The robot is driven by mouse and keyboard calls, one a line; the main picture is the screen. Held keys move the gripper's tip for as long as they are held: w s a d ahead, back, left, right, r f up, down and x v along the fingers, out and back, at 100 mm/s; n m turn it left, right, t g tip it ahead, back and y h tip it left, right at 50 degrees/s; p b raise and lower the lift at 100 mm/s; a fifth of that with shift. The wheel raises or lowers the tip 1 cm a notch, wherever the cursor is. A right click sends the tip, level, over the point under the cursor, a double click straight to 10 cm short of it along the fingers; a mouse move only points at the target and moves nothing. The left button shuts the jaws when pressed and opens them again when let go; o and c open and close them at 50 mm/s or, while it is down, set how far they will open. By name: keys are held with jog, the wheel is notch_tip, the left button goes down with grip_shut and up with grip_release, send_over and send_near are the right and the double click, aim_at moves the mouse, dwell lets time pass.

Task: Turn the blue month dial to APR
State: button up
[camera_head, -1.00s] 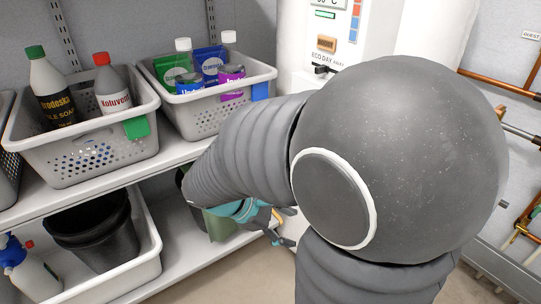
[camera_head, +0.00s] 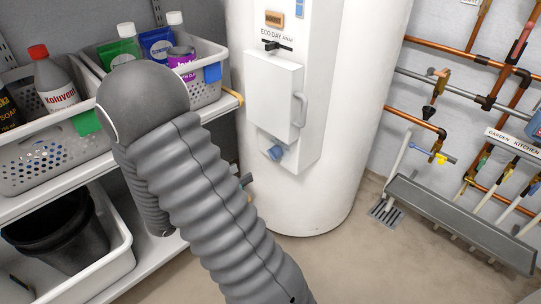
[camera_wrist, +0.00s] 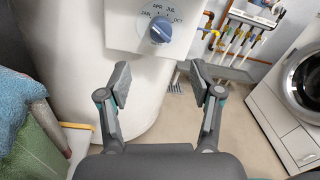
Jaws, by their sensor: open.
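The blue month dial (camera_wrist: 160,30) is on a round light-blue plate at the bottom of the white panel on the tank. Its plate reads JAN, APR, JUL and OCT in the wrist view; I cannot tell which one the knob points to. In the head view the dial (camera_head: 276,152) sits below the panel's grey handle. My gripper (camera_wrist: 160,84) is open and empty, its fingers spread apart. The dial shows beyond and between the fingertips, apart from them. In the head view my arm hides most of the gripper.
The white tank (camera_head: 310,205) stands beside a shelf with baskets (camera_head: 40,165) of bottles. Copper pipes with valves (camera_head: 438,150) and a grey trough (camera_head: 460,225) are at the right. A washing machine (camera_wrist: 295,90) is at the right in the wrist view. Floor is bare before the tank.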

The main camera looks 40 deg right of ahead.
aim_at(271, 154)
jog(key=d, duration=1.2)
jog(key=shift+w+p, duration=0.1)
jog(key=shift+p, duration=0.25)
jog(key=c, duration=1.1)
jog(key=shift+c, duration=0.2)
